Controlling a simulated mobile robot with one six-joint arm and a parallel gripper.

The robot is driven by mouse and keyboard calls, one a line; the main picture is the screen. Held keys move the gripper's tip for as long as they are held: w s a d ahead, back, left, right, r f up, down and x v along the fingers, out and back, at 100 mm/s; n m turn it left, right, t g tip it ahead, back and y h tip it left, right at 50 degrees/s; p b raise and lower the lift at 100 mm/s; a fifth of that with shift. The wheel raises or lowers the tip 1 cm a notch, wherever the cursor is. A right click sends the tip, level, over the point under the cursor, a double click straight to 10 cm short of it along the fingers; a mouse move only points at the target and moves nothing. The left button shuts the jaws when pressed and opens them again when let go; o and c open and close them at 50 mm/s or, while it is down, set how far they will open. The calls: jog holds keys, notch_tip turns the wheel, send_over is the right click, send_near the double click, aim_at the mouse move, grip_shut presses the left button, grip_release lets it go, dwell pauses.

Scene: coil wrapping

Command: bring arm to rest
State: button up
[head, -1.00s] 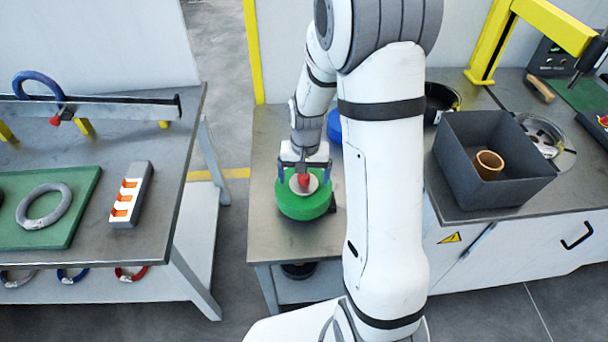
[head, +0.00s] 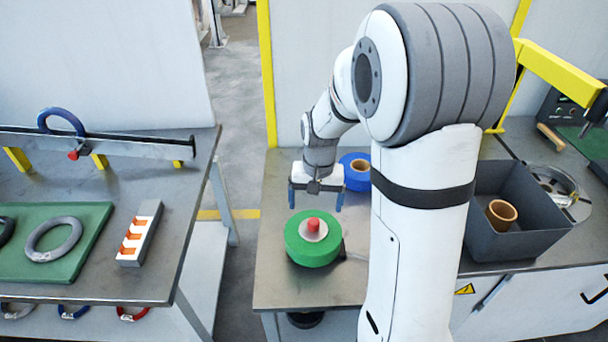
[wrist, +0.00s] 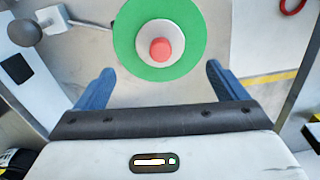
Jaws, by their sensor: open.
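My gripper (head: 316,197) is open and empty in the head view, above and behind a green roll with a pale hub and a red knob. The green roll (head: 302,248) lies on the middle metal table (head: 330,287). In the wrist view the two blue fingers of my gripper (wrist: 158,88) are spread wide with nothing between them. The green roll (wrist: 124,35) and its red knob (wrist: 160,49) show beyond the fingertips, apart from them.
A blue roll (head: 348,180) stands behind my gripper. A dark grey bin (head: 516,240) holding a tan ring (head: 501,214) is on the right bench.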

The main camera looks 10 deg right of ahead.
jog(key=s+r+n+t, duration=0.1)
jog(key=s+r, duration=0.4)
jog(key=s, duration=0.4)
jog(key=s+r+n+t, duration=0.1)
jog(key=s+r+n, duration=0.1)
jog(key=s+r, duration=0.3)
jog(key=s+a, duration=0.1)
jog(key=s, duration=0.2)
jog(key=shift+s+r, duration=0.35)
